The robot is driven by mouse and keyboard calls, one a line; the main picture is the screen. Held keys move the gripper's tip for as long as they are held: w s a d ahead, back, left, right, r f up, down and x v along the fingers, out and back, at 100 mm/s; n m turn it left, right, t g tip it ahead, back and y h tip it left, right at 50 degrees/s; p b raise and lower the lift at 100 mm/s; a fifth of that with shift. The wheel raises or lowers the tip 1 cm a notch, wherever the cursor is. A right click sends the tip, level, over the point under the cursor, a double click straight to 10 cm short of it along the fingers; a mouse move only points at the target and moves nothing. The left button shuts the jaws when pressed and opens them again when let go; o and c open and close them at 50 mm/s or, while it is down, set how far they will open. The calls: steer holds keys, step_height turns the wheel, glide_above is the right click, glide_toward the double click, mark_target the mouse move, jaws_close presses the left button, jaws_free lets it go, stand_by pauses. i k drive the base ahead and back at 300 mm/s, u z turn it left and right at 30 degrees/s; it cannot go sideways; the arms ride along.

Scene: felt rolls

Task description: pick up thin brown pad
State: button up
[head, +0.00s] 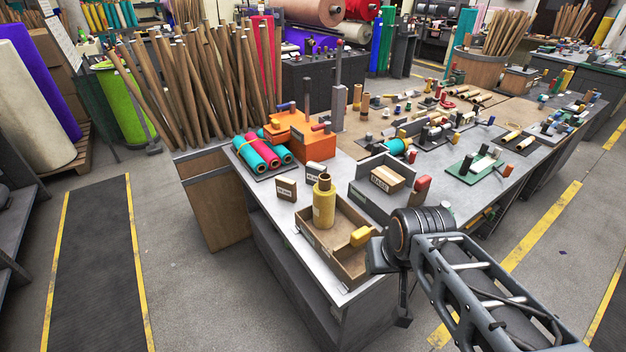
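I cannot pick out a thin brown pad for certain. Small brown labelled blocks stand on the grey bench (262,190): one near the front edge (287,190) and one behind it (313,172). A brown block labelled on its side (387,179) sits in a grey tray. A wide flat tan sheet (372,147) covers the bench further back, under many small items. My gripper (392,285) points down at the bench's right front side, beside the open brown box. It is dark and mostly hidden by my wrist; its fingers cannot be made out clearly.
The open brown box (318,240) holds a yellow roll (324,203) and a yellow piece (361,236). Teal and red rolls (262,150) lie at the bench's left end near an orange block (312,146). Free floor (215,290) lies to the left.

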mark_target(286, 188)
steer(key=u, duration=0.25)
steer(key=k, duration=0.25)
steer(key=u, duration=0.95)
steer(key=k, duration=1.05)
steer(key=u, duration=1.05)
steer(key=i, duration=1.7)
steer(key=z, duration=0.45)
steer(key=i, duration=1.3)
steer(key=z, duration=1.9)
steer(key=i, duration=1)
steer(key=z, duration=0.45)
